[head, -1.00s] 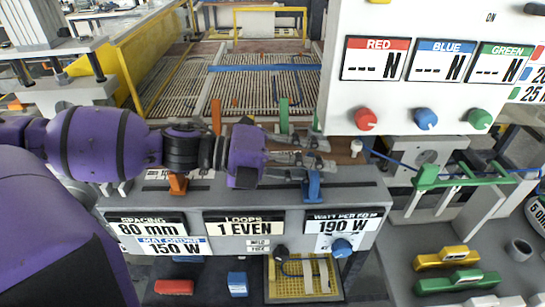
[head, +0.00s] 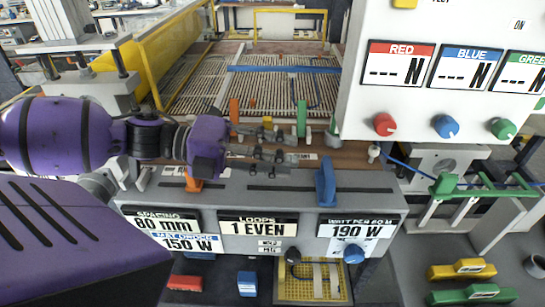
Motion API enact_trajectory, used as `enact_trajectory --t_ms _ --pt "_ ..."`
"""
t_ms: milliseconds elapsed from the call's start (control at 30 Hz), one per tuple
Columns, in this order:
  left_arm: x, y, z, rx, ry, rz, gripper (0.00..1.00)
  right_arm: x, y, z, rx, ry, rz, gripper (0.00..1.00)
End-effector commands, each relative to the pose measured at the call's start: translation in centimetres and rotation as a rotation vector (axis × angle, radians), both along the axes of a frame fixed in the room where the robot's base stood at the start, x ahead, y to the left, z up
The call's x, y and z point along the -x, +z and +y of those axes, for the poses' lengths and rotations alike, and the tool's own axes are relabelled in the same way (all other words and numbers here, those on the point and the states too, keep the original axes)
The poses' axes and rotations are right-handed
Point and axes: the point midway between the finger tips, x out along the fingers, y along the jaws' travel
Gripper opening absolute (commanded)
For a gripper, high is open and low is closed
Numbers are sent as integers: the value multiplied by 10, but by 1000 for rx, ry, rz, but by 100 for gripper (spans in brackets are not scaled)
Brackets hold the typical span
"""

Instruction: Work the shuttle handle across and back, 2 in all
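A blue upright handle (head: 326,184) stands in the long right-hand slot of the grey console (head: 385,208). A shorter orange handle (head: 193,184) sits in the left-hand slot. I cannot tell for sure which is the shuttle handle. My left gripper (head: 297,152) is above and behind the console, between these two handles, fingers pointing right. Its fingers are apart with nothing seen between them, and the tips stop short of the blue handle. My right gripper is not in view.
Behind the console is the mesh bed (head: 275,92) with a blue bar (head: 270,69) across it. An orange post (head: 234,110) and a green post (head: 301,118) stand near its front edge. A white panel with knobs (head: 445,126) fills the upper right.

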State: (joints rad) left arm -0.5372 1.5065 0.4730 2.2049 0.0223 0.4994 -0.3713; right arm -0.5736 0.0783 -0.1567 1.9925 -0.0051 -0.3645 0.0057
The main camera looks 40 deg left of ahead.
Motion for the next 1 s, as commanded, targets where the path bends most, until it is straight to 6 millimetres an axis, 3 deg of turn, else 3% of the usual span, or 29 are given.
enact_trajectory --t_ms 200,600,667,900,1000 --pt "6 2 8 -2 0 0 32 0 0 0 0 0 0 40" --pt "2 8 6 -1 -5 -18 32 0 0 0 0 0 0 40" --pt "-3 20 2 3 -15 -50 32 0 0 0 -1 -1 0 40" --pt "-34 106 -33 51 -91 -297 32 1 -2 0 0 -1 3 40" --pt "-36 136 -53 44 -161 -417 32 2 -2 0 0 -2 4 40"
